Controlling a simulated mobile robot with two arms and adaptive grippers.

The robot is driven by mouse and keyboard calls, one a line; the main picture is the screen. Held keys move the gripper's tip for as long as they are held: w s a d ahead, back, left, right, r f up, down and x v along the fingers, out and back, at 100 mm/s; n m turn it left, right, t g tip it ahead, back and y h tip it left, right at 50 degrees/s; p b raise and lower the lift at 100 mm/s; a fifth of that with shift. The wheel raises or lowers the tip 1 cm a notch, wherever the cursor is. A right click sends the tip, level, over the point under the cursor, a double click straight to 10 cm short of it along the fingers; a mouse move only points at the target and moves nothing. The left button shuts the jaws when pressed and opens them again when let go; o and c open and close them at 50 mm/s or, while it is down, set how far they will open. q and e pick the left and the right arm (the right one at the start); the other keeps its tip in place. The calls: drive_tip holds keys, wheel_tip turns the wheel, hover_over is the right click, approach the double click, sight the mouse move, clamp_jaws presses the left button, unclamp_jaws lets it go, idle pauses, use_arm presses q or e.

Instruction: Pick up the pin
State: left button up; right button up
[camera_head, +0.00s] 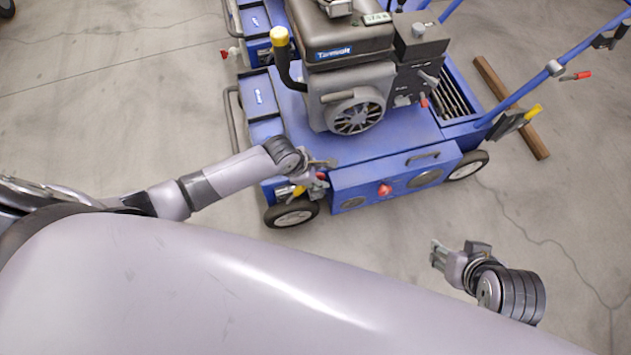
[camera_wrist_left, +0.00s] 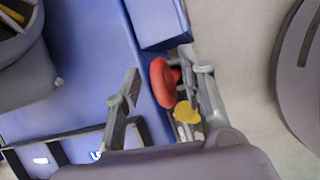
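The pin appears to be the red-knobbed part (camera_wrist_left: 163,83) at the corner of the blue machine in the left wrist view. A yellow tip (camera_wrist_left: 186,112) shows just below it. In the head view its red end (camera_head: 321,176) shows small beside my left gripper (camera_head: 318,165). In the wrist view my left gripper (camera_wrist_left: 162,65) is open, its fingers apart on either side of the red knob. The knob is closer to the right finger; I cannot tell whether they touch. The pin's shaft is mostly hidden. My right gripper (camera_head: 438,255) hangs over bare floor; its finger opening is unclear.
The blue aerator (camera_head: 395,180) carries a grey engine (camera_head: 345,85) and stands on black wheels (camera_head: 292,212). A second machine (camera_head: 262,50) stands behind it, with another red knob (camera_head: 224,54). A wooden beam (camera_head: 512,108) lies at right. The floor in front is clear.

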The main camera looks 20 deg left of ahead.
use_arm(q)
drive_tip(key=shift+c, duration=0.6)
clamp_jaws()
